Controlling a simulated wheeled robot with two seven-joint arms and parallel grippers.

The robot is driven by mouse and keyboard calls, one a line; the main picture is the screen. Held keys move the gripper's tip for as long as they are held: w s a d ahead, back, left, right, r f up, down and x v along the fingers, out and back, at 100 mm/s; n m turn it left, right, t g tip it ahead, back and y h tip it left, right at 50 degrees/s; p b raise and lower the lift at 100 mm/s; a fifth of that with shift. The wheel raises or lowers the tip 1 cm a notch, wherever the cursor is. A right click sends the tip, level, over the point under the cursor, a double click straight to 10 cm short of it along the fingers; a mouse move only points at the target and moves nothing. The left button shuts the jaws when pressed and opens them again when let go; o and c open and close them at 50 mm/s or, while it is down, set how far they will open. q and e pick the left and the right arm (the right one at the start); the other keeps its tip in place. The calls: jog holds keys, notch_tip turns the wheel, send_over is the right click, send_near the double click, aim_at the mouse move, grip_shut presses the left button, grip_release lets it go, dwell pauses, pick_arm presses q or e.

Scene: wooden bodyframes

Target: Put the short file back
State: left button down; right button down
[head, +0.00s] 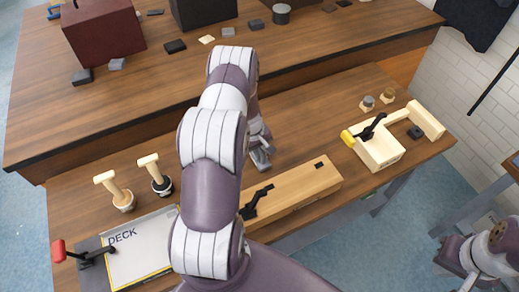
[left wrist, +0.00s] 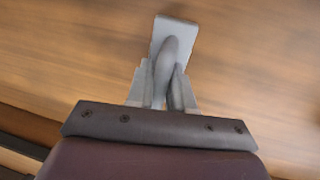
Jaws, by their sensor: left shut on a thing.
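My left gripper (head: 261,158) is above the near bench, behind the long wooden box. In the left wrist view, its grey fingers (left wrist: 165,90) are shut on a grey piece with a rounded part (left wrist: 172,55) and a flat plate at its far end. This may be the short file, but its shape does not make that certain. It seems to be held clear of the blurred wood. My right arm (head: 480,255) shows at the lower right; the state of its gripper cannot be made out.
The long wooden box (head: 295,192) has a black clamp. Two T-handled pieces (head: 116,192) (head: 155,175) stand at the left by a DECK panel (head: 140,245). A maroon box (head: 104,32) stands on the far bench.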

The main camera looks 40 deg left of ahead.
pick_arm(q)
jog(key=shift+a+f, duration=0.1)
jog(key=shift+f, duration=0.3)
jog(key=shift+f+b, duration=0.15)
jog(key=shift+b, duration=0.15)
jog(key=c, duration=1.1)
grip_release()
jog(key=shift+o, duration=0.5)
jog(key=shift+s, duration=0.15)
